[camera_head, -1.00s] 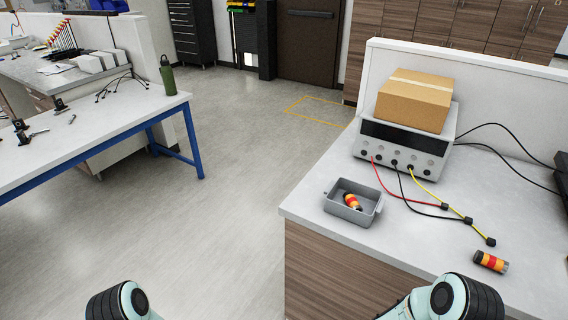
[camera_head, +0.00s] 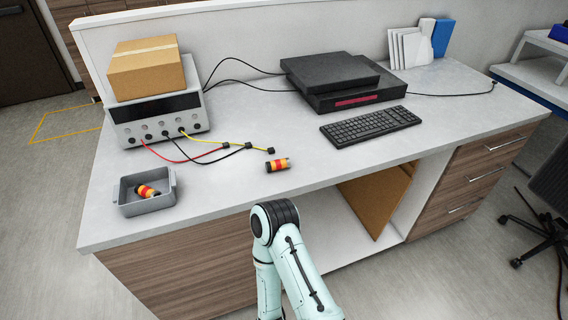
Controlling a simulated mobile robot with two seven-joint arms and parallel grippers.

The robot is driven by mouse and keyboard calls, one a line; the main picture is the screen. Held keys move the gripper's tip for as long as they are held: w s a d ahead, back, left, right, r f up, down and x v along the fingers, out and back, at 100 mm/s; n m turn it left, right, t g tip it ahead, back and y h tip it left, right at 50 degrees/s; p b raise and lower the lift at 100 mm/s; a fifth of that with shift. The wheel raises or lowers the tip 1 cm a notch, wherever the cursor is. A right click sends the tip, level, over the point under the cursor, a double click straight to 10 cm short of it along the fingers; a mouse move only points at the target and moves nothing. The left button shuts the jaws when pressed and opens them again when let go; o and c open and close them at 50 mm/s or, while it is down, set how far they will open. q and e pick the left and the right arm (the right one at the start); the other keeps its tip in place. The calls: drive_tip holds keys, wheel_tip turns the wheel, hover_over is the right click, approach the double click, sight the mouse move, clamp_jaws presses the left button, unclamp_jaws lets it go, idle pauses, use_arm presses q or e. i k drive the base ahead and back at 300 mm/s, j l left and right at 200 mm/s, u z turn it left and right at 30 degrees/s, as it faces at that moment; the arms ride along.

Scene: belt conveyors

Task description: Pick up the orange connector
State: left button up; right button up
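An orange connector with yellow and red bands and a dark end (camera_head: 277,165) lies on its side on the white worktop, right of the cable ends. A second, similar orange and red connector (camera_head: 146,191) lies inside a small grey open bin (camera_head: 152,205) at the worktop's left front. Part of one of my arms, pale with a black joint, shows at the bottom middle, in front of the worktop. Neither gripper is visible.
A grey power supply (camera_head: 158,118) with red, black and yellow cables carries a cardboard box (camera_head: 147,68). A black keyboard (camera_head: 370,126), a dark stacked device (camera_head: 340,80) and white binders (camera_head: 410,48) stand to the right. Worktop around the loose connector is mostly clear.

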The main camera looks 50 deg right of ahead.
sight(277, 164)
drive_tip(key=z, duration=1.65)
drive_tip(key=i+l, duration=0.1)
drive_tip(key=l, duration=0.3)
drive_tip(key=i+l, duration=0.1)
drive_tip(key=l, duration=0.35)
drive_tip(key=i+l, duration=0.1)
drive_tip(key=l, duration=0.3)
drive_tip(key=l+u, duration=0.65)
drive_tip(key=l, duration=0.15)
drive_tip(key=i, duration=0.05)
